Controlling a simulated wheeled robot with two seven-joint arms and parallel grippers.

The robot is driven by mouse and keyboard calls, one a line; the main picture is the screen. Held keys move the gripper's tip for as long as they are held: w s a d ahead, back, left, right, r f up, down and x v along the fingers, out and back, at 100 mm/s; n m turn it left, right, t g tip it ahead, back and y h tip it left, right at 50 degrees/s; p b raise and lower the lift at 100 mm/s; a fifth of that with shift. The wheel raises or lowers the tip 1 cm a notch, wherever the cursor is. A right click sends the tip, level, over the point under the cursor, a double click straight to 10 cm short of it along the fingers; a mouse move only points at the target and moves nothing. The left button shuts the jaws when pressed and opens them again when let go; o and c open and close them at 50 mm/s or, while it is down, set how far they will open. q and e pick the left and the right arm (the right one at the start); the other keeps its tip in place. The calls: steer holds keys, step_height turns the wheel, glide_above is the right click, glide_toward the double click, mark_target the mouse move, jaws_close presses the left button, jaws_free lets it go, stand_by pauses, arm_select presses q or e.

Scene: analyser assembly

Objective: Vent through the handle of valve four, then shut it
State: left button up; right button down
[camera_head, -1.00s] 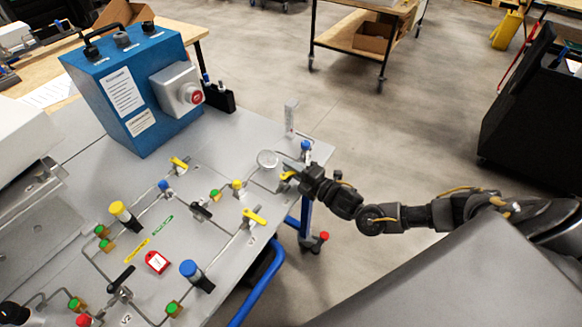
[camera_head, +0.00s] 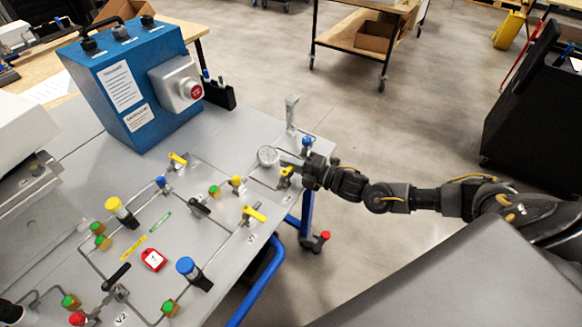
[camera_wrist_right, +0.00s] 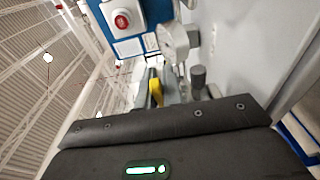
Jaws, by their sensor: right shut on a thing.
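A yellow valve handle (camera_head: 286,171) sits at the right edge of the grey panel, beside a round gauge (camera_head: 267,155). My right gripper (camera_head: 292,172) reaches it from the right and is shut on it. The right wrist view also shows the yellow handle (camera_wrist_right: 156,90) at the fingers (camera_wrist_right: 168,92), with the gauge (camera_wrist_right: 173,40) just beyond. The fingers partly hide the handle, and no valve number is legible there. Two other yellow handles, one farther back (camera_head: 178,159) and one nearer (camera_head: 254,214), stand free. My left gripper is out of view.
A blue box (camera_head: 135,85) with a red button (camera_head: 196,92) stands at the back. A blue-capped fitting (camera_head: 306,142) stands close to my right gripper. Black handles, coloured knobs and thin pipes cover the panel.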

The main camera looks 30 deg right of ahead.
steer(key=shift+w+a+f+n+g+y+b, duration=0.1)
steer(key=shift+w+a+n+g+y+b, duration=0.1)
steer(key=shift+n+g+y+b, duration=0.6)
steer(key=shift+w+a+n+g+y+b, duration=0.1)
steer(key=shift+a+n+g+y+b, duration=0.05)
steer(key=shift+n+g+y+b, duration=0.6)
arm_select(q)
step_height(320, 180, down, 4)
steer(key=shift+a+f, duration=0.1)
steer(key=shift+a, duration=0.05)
arm_select(e)
steer(key=shift+g+y, duration=0.25)
steer(key=c, duration=1.8)
jaws_free()
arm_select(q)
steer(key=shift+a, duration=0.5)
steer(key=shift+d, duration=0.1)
